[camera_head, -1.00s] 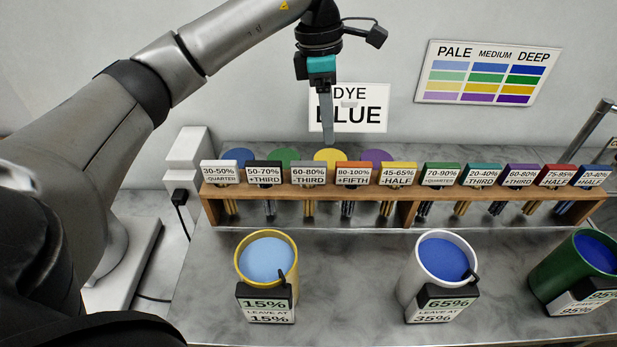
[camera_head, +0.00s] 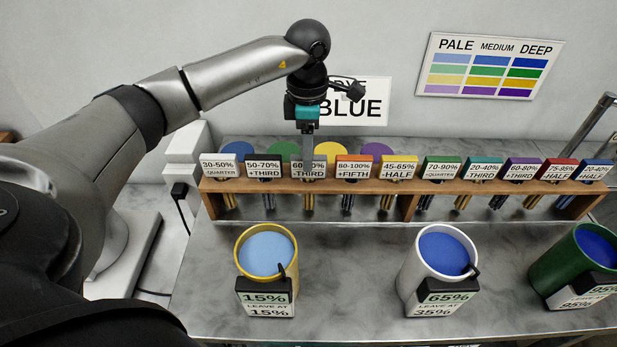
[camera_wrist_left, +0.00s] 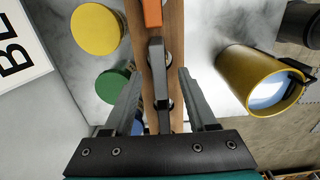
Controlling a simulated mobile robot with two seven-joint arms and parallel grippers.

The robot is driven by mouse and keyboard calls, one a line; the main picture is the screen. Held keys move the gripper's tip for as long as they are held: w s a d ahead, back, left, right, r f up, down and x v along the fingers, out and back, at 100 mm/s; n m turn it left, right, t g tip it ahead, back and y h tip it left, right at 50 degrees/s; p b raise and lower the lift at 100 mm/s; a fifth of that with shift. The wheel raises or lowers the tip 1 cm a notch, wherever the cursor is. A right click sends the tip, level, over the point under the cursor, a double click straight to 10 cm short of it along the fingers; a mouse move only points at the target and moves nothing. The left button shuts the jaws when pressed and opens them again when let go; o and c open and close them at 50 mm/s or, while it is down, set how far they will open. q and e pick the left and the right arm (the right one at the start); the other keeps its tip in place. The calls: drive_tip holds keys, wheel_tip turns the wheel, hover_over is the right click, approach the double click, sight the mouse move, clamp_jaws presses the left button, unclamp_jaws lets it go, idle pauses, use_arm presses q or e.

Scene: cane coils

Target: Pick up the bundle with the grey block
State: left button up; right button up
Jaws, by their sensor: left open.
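The grey block (camera_head: 308,172), labelled 60-80% -THIRD, sits on the wooden rack, third from the left, between a black block and an orange block (camera_head: 354,167). Its bundle hangs below the rack. My left gripper (camera_head: 308,152) points down just above and in front of the grey block, partly covering its label. In the left wrist view the gripper (camera_wrist_left: 160,74) is open, with one finger on each side of the rack line. The grey block (camera_wrist_left: 156,52) shows between and just beyond the fingertips. My right gripper is out of view.
The wooden rack (camera_head: 400,187) holds several labelled blocks close together. Yellow (camera_head: 239,250), white (camera_head: 407,262) and green (camera_head: 548,268) dye pots stand in front on the marble counter.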

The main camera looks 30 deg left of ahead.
sight(309, 176)
use_arm(q)
wheel_tip(309, 176, down, 4)
drive_tip(key=shift+w+r, duration=0.1)
drive_tip(key=shift+r, duration=0.05)
clamp_jaws()
idle(0.4)
